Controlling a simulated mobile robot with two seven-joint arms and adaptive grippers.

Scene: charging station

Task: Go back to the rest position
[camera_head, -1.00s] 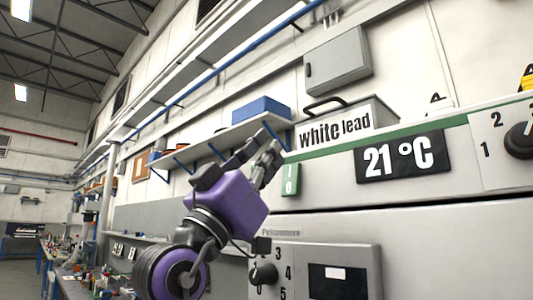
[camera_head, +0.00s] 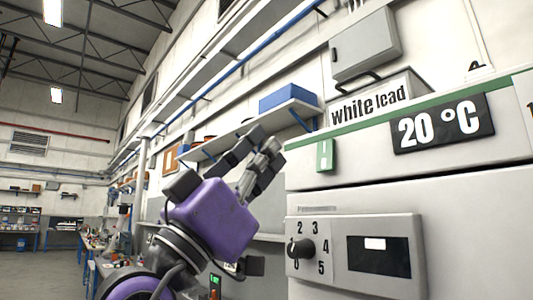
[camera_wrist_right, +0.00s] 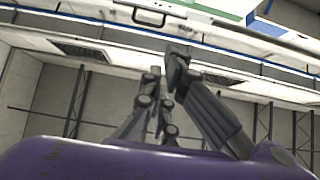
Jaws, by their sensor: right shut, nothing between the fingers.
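My right gripper (camera_head: 262,150) has a purple body and dark grey fingers. In the head view it is raised at the middle, fingers pointing up and right, just left of the machine's front corner. In the right wrist view its fingers (camera_wrist_right: 166,80) are shut with nothing held, against the ceiling and upper wall. The white and grey machine (camera_head: 330,190) stands on the right, with a green stripe and a display (camera_head: 442,123) reading 20 °C. My left gripper is not in view.
A knob panel (camera_head: 355,258) with numbers is on the machine's front. A box marked white lead (camera_head: 375,100) stands on top. A wall shelf (camera_head: 235,132) carries a blue box (camera_head: 288,97). A cluttered workbench (camera_head: 105,262) runs along the left, beside open floor (camera_head: 45,275).

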